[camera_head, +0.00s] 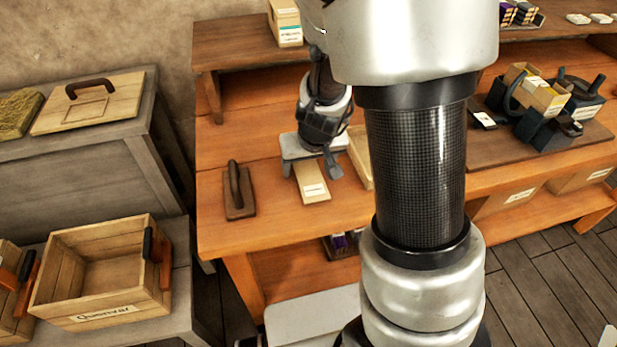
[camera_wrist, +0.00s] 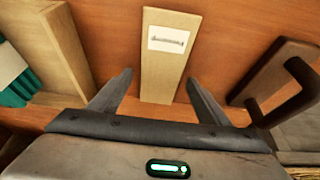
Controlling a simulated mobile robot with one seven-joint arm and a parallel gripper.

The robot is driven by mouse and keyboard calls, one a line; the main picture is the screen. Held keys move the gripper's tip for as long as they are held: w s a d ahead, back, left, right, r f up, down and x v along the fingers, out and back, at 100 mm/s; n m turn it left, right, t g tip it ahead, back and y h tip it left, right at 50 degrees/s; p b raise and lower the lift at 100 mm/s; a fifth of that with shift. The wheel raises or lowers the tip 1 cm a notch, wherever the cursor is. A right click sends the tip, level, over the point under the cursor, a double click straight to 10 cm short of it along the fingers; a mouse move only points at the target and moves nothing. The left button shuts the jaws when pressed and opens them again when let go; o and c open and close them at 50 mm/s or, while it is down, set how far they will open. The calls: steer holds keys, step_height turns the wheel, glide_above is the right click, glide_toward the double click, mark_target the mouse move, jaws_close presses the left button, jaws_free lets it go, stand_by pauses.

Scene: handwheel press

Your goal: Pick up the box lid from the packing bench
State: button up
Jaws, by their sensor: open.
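A narrow, light wooden box lid (camera_head: 313,188) with a white printed label lies flat on the orange-brown packing bench (camera_head: 277,231). In the wrist view the lid (camera_wrist: 167,72) runs lengthwise away from me, its near end between my fingers. My gripper (camera_head: 311,171) is over the lid's far part in the head view and hides that part. In the wrist view my gripper (camera_wrist: 158,79) is open, with one finger on each side of the lid and nothing held. I cannot tell how high the fingertips are above the bench.
A dark wooden block with a handle (camera_head: 237,196) lies left of the lid. An open light wooden box (camera_wrist: 66,45) with green contents stands close on its other side. A raised shelf (camera_head: 246,45) is behind. Bare bench lies in front of the lid.

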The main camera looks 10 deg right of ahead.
steer(key=shift+c, duration=0.2)
steer(key=c, duration=1.1)
steer(key=shift+r, duration=0.15)
